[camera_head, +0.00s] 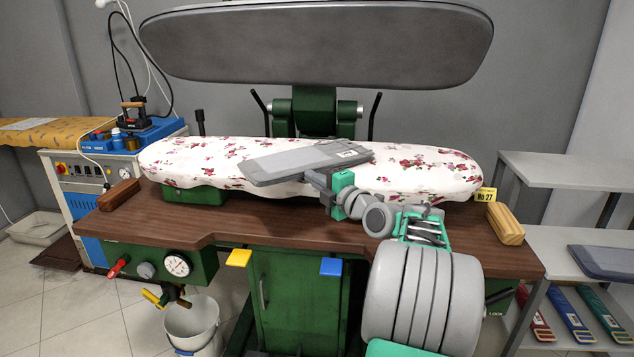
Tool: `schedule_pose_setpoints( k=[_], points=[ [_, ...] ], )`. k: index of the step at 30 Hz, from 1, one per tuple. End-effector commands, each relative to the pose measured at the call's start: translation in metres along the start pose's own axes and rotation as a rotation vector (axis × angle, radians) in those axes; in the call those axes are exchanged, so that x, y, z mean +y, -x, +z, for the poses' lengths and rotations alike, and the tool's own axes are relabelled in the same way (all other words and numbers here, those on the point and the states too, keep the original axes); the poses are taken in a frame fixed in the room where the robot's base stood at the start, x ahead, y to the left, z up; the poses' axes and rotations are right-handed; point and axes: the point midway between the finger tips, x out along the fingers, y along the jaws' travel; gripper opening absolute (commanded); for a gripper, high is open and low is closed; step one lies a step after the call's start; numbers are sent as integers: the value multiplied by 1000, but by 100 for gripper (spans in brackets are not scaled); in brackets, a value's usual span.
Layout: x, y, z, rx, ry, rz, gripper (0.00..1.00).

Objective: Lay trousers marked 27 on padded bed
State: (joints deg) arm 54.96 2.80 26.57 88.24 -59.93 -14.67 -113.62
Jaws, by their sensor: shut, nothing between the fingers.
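Folded grey trousers (290,163) lie slantwise across the floral padded bed (425,170). A small white tag (346,154) is at their right end, but its print is too small to read. My gripper (320,181) is at the near edge of the trousers, right of their middle. It is shut with nothing held. I cannot tell whether it touches the cloth, and its fingertips are partly hidden. A yellow sign reading No 27 (486,194) stands at the right end of the bed.
The press's grey upper plate (320,45) is raised above the bed. A wooden block (505,223) lies at the table's right, a brush (119,195) at its left. Dark folded cloth (605,262) lies on a right-hand shelf. A bucket (192,322) stands below.

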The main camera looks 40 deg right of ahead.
Motion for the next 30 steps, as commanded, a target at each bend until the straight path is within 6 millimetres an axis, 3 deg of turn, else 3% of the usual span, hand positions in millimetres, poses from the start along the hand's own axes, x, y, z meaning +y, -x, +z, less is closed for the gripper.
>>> schedule_pose_setpoints(
  k=[5,10,12,15,21,30],
  points=[
    [-5,6,-6,-1,2,1,0],
    [-11,21,-28,-3,6,3,0],
    [-1,43,-24,-13,1,1,0],
    [-1,70,-26,-8,1,0,0],
    [0,107,-32,5,1,0,0],
    [0,118,-32,7,0,0,0]
  ],
)
